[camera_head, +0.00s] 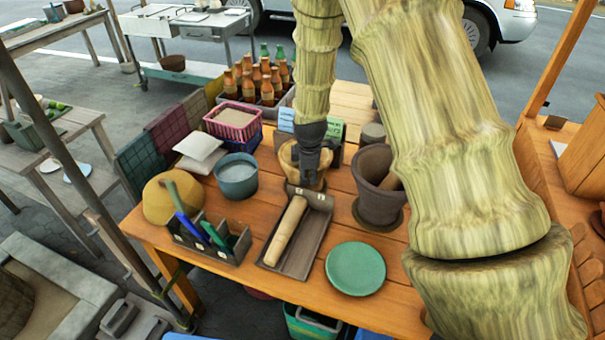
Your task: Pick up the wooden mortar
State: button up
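The wooden mortar (287,160) is a light tan, upright vessel on the orange wooden table, behind the dark tray. My gripper (309,172) is dark and points down at the mortar, covering part of it. The fingers overlap the mortar's rim and right side in the picture. I cannot tell whether they touch it or how far apart they are. The mortar's right side and base are partly hidden by my gripper and the tray.
A dark clay mortar (371,208) stands close on the right. In front, a tray (304,262) holds a wooden pestle (286,232). A green plate (356,269) lies front right. A blue-grey bowl (237,182) is left. Bottles (249,84) stand behind. My arm hides the right side.

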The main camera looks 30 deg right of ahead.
aim_at(306, 187)
jog(key=shift+p+x, duration=0.6)
jog(key=shift+x, duration=1.2)
jog(key=shift+w+r, duration=0.1)
jog(key=shift+w, duration=0.05)
jog(key=shift+c, duration=0.3)
grip_shut()
jog(key=shift+w, duration=0.1)
